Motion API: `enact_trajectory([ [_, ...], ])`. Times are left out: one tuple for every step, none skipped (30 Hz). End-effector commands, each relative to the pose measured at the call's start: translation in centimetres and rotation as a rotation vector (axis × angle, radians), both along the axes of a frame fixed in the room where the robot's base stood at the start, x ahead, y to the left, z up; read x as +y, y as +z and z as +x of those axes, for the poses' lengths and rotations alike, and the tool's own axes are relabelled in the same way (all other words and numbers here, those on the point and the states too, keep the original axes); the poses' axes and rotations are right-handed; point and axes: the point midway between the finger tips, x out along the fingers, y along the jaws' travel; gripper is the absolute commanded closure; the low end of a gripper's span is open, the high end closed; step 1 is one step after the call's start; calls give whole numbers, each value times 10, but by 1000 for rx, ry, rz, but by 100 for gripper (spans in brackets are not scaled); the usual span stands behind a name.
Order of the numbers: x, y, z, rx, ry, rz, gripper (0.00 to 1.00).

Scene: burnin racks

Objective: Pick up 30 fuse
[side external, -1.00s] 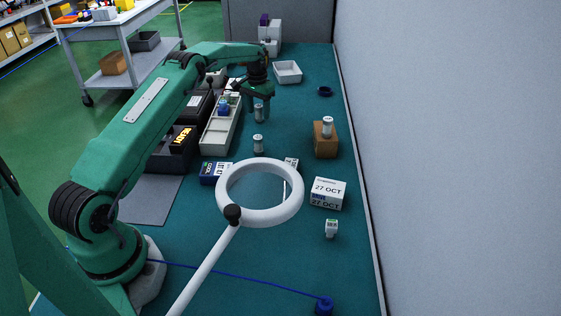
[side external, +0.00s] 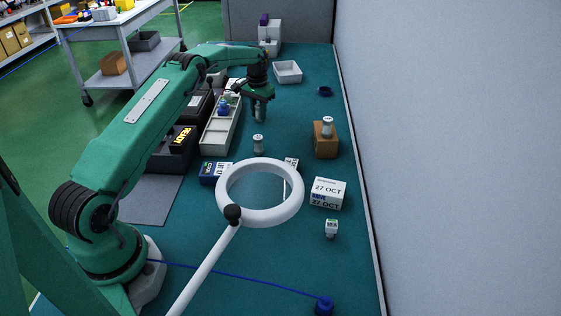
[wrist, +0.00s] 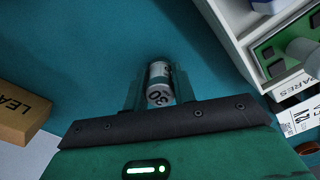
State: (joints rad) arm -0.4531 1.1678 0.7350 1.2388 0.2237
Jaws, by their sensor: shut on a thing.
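In the side external view, my gripper (side external: 261,112) is low over the teal bench and mostly hides this fuse. A similar fuse (side external: 258,145) stands upright on the bench nearer the camera. Another fuse (side external: 327,127) stands on a brown box (side external: 326,146). Their labels are too small to read.
A long pale tray (side external: 212,140) lies just left of my gripper; its green insert (wrist: 287,47) shows in the wrist view. A white ring magnifier (side external: 224,210) stands in front.

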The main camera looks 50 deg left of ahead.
Motion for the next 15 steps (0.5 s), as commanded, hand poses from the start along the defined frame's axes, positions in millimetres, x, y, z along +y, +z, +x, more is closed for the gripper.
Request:
enact_trajectory([
  [0, 0, 0, 0, 0, 0, 97],
  [0, 0, 0, 0, 0, 0, 97],
  [0, 0, 0, 0, 0, 0, 97],
  [0, 0, 0, 0, 0, 0, 97],
  [0, 1, 0, -1, 0, 0, 97],
  [0, 1, 0, -1, 0, 0, 97],
  [0, 2, 0, -1, 0, 0, 97],
  [0, 3, 0, -1, 0, 0, 97],
  [0, 4, 0, -2, 0, 0, 97],
  [0, 6, 0, -2, 0, 0, 97],
  [0, 7, 1, -2, 0, 1, 97],
  [0, 10, 1, -3, 0, 2, 97],
  [0, 13, 1, -3, 0, 2, 97],
  [0, 16, 1, -3, 0, 2, 97],
  [0, 20, 1, -3, 0, 2, 97],
])
